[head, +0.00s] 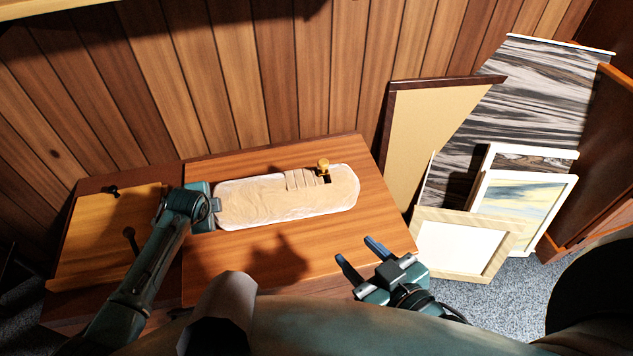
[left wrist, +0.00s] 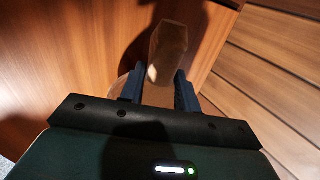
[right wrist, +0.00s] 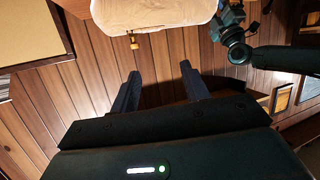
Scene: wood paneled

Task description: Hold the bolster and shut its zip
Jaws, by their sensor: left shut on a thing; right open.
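The cream bolster (head: 285,207) lies lengthwise on the wooden cabinet top. Its gold zip pull (head: 323,166) stands at the far edge, right of centre, beside folded ridges and a small dark gap. My left gripper (head: 214,207) is shut on the bolster's left end; the left wrist view shows the bolster (left wrist: 168,48) between its fingers. My right gripper (head: 359,256) is open and empty, in front of the bolster and apart from it. The right wrist view shows the bolster (right wrist: 150,10) and zip pull (right wrist: 134,42) beyond the open fingers (right wrist: 160,72).
The cabinet top (head: 340,240) is clear in front of the bolster. A lighter panel with dark knobs (head: 90,240) is at the left. Leaning frames (head: 470,245) and boards stand on the carpet at the right. A panelled wall (head: 260,80) rises behind.

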